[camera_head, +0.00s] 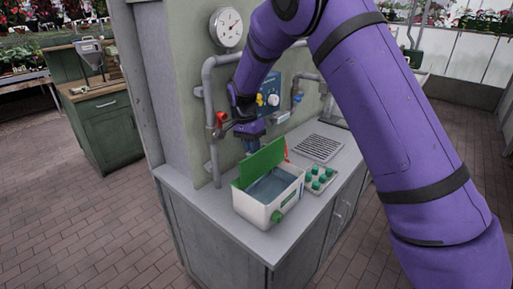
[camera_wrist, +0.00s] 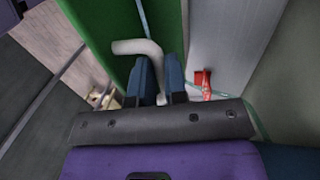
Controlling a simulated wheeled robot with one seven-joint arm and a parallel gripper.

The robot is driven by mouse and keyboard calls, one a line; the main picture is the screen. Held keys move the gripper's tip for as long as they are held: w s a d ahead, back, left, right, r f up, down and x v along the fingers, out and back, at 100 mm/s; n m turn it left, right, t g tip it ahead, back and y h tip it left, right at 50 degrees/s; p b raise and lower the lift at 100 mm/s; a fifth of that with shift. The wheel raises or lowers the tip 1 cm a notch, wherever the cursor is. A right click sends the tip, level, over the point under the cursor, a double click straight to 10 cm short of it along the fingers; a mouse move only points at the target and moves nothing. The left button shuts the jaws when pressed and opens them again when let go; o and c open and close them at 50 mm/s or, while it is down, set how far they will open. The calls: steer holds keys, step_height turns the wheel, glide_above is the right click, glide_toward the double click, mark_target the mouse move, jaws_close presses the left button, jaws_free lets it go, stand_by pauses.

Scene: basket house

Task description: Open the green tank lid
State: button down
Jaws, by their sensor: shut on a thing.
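The white tank (camera_head: 257,213) stands on the grey counter with liquid inside. Its green lid (camera_head: 264,163) is tilted up steeply along the back side, leaving the tank's top uncovered. In the wrist view the green lid (camera_wrist: 112,32) fills the upper left. A grey bent handle (camera_wrist: 137,47) shows beside it and runs down between my blue fingers. My gripper (camera_wrist: 161,72) is shut on this handle. In the head view my gripper (camera_head: 251,142) is just behind and above the raised lid, with its fingertips partly hidden by it.
A tray with several green-capped vials (camera_head: 318,179) sits right of the tank. A grey drain grille (camera_head: 318,147) lies farther back. Pipes with a red valve handle (camera_head: 221,119) and a gauge (camera_head: 229,27) are on the wall close to my arm. A red item (camera_wrist: 202,82) shows near the fingers.

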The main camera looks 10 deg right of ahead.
steer(key=shift+w+a+f, duration=0.1)
steer(key=shift+a+f, duration=0.1)
steer(key=shift+a, duration=0.4)
steer(key=c, duration=1.2)
jaws_free()
steer(key=shift+w+a, duration=0.1)
steer(key=shift+a, duration=0.05)
steer(key=shift+o, duration=0.2)
steer(key=shift+r, duration=0.1)
steer(key=d+v, duration=0.1)
steer(key=v, duration=0.9)
steer(key=shift+a+r, duration=0.15)
steer(key=shift+r, duration=0.3)
